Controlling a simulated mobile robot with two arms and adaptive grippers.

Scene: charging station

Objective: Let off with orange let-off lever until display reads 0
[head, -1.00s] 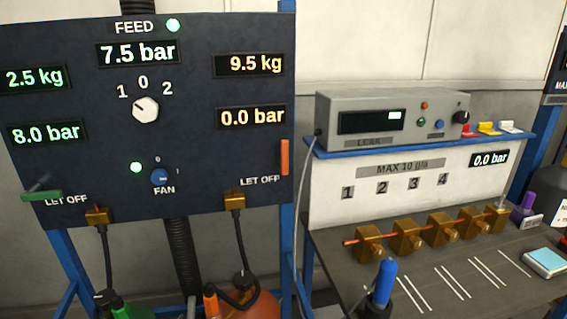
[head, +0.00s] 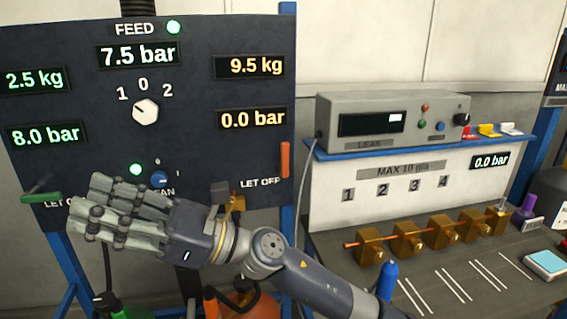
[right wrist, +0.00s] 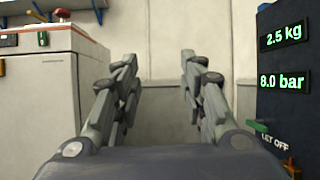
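The orange let-off lever (head: 285,160) hangs upright at the right edge of the dark feed panel (head: 215,30), above the right LET OFF label. The orange-lit pressure display (head: 252,119) reads 0.0 bar. My right gripper (head: 88,207) is open and empty in front of the panel's lower left, its fingers pointing left, away from the orange lever. In the right wrist view its two fingers (right wrist: 158,75) stand apart with nothing between them. The orange lever is not in that view. My left gripper is not in view.
A green let-off lever (head: 40,193) is at the panel's left edge, near my right fingertips. The green display (head: 46,135) reads 8.0 bar. A grey leak tester (head: 390,120) stands on a shelf at right, above brass blocks (head: 440,235) on a bench.

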